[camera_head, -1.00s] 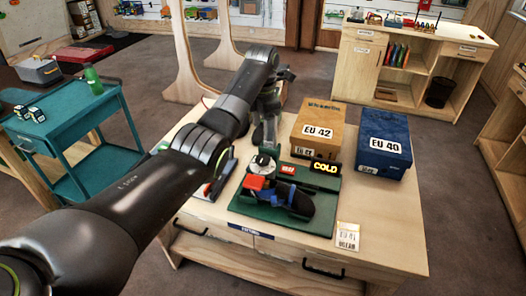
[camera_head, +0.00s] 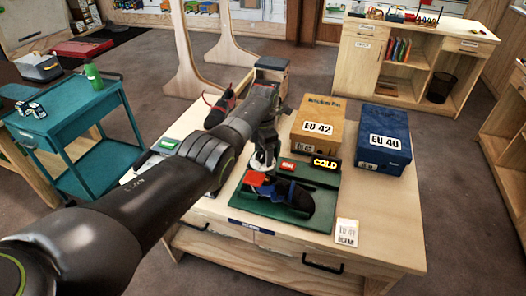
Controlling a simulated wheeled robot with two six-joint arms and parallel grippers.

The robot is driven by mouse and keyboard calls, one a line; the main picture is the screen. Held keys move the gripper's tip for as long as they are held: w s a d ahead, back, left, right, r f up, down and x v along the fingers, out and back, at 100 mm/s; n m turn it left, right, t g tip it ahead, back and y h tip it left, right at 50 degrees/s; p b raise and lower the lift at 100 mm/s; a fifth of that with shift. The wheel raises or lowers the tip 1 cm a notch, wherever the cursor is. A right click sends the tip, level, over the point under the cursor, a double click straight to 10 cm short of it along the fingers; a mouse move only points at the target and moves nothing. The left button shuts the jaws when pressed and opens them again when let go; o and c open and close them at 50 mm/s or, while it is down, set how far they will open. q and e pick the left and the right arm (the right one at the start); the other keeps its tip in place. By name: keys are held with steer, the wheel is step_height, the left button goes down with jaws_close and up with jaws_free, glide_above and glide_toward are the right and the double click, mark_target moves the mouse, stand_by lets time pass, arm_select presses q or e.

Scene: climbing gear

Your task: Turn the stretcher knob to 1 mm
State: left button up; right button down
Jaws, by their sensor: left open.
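The stretcher is a green base (camera_head: 327,212) on the wooden workbench, with a dark blue shoe (camera_head: 294,195) and a red block (camera_head: 256,179) on it. A pale round part (camera_head: 262,162), which looks like the knob, stands at its back left. My left gripper (camera_head: 265,150) is open, pointing down right at this pale part. The fingers are small and partly hidden by my arm, so I cannot tell whether they touch it. My right gripper is not in view.
An EU 42 box (camera_head: 318,128) and a blue EU 40 box (camera_head: 384,140) stand behind and right of the stretcher. A white card (camera_head: 346,232) lies at the front right. A red and dark shoe (camera_head: 219,108) shows behind my arm. A teal cart (camera_head: 70,119) stands left.

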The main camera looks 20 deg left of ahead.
arm_select(q)
steer(key=c, duration=1)
steer(key=shift+o, duration=0.2)
